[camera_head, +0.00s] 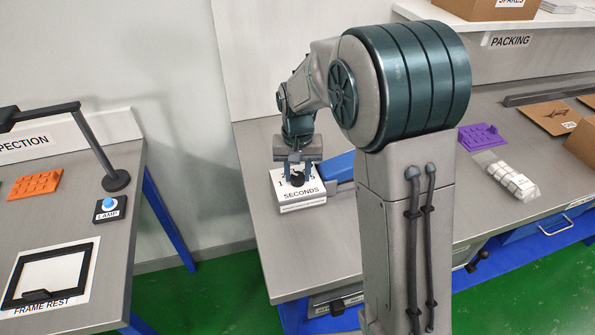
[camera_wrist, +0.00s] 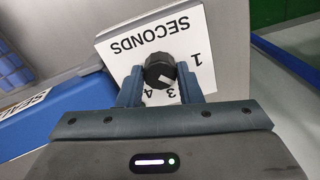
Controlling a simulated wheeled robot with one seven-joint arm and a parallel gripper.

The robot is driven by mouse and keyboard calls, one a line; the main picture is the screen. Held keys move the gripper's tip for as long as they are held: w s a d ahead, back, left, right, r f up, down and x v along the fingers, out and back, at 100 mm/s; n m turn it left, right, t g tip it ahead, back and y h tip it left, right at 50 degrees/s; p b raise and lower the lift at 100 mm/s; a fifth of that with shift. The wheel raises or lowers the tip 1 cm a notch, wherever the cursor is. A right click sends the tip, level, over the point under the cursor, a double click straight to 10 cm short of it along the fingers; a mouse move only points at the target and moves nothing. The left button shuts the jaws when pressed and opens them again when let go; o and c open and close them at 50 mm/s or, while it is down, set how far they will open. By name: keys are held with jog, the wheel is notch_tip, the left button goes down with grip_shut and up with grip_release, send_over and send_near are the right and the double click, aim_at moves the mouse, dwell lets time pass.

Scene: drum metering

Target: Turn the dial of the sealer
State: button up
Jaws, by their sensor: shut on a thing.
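The sealer's dial (camera_wrist: 160,70) is a black round knob with a pale pointer line. It stands on a white plate marked SECONDS (camera_wrist: 180,28) with numbers around it; 1, 3 and 4 can be read in the wrist view. My gripper (camera_wrist: 160,84) is shut on the dial, one blue finger on each side. In the head view the dial (camera_head: 297,178) shows small under my gripper (camera_head: 297,172), on the white box (camera_head: 305,198). The blue sealer arm (camera_head: 338,165) lies just right of it, partly hidden behind my arm.
The steel bench (camera_head: 272,215) is bare left of the box. Purple (camera_head: 482,137) and clear-wrapped parts (camera_head: 508,178) lie to the right, with cardboard (camera_head: 555,117) beyond. At left, a separate bench bears a lamp switch (camera_head: 110,208) and a frame rest (camera_head: 45,285).

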aim_at(297, 175)
jog(key=shift+m, duration=0.3)
jog(key=o, duration=1)
notch_tip(297, 175, up, 14)
jog(key=shift+f, duration=0.1)
jog(key=s+d+f+t, duration=0.1)
jog(key=s+d, duration=0.2)
jog(key=s, duration=0.4)
jog(key=s+d+f+t, duration=0.1)
jog(key=s+d+f, duration=0.1)
jog(key=s+d, duration=0.2)
jog(key=s+d+f+n+t, duration=0.1)
jog(key=s+d+f, duration=0.1)
jog(key=s, duration=0.8)
jog(key=shift+s+d, duration=0.35)
jog(key=shift+d, duration=0.35)
